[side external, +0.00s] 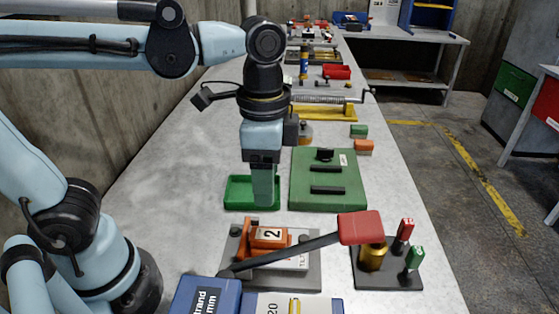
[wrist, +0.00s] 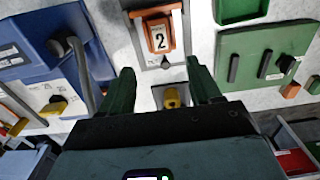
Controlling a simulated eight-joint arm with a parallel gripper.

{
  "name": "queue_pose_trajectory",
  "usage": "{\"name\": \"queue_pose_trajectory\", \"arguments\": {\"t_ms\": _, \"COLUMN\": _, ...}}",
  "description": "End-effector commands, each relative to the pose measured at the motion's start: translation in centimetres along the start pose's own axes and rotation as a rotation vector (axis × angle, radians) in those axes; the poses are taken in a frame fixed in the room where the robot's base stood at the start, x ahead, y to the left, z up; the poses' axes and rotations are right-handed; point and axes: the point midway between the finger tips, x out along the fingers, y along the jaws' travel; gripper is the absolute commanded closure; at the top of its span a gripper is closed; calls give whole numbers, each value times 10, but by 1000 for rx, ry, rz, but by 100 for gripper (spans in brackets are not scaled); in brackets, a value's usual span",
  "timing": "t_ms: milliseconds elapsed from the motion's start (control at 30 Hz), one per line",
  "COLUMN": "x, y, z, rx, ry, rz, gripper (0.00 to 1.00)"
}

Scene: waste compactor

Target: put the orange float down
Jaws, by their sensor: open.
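A small orange block (side external: 363,147), which may be the orange float, rests on the bench beside the far right corner of the green board (side external: 300,192). It also shows at the right of the wrist view (wrist: 290,90). My gripper (side external: 264,203) points down with its jaws open and appears in front of the green tray (side external: 234,204); its height is hard to tell. In the wrist view, the two green fingers (wrist: 162,90) are spread with nothing held between them. A yellow part shows beyond the gap. An orange holder labelled 2 (side external: 255,243) sits on a grey plate in front.
A long lever with a red handle (side external: 360,227) crosses the front. A stand with a brass cylinder (side external: 371,257) and red and green pieces is at front right. A green block (side external: 358,131) lies behind the orange one. The bench's left side is clear.

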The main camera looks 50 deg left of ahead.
Motion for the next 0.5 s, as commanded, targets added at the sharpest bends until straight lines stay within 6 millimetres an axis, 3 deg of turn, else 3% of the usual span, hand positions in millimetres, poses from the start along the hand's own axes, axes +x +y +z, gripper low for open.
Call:
{"name": "queue_pose_trajectory", "arguments": {"t_ms": 133, "x": 5, "y": -13, "z": 7, "rx": -99, "ry": 68, "rz": -29, "gripper": 37}}
{"name": "queue_pose_trajectory", "arguments": {"t_ms": 500, "x": 40, "y": -85, "z": 50, "rx": -683, "ry": 515, "rz": -216, "gripper": 37}}
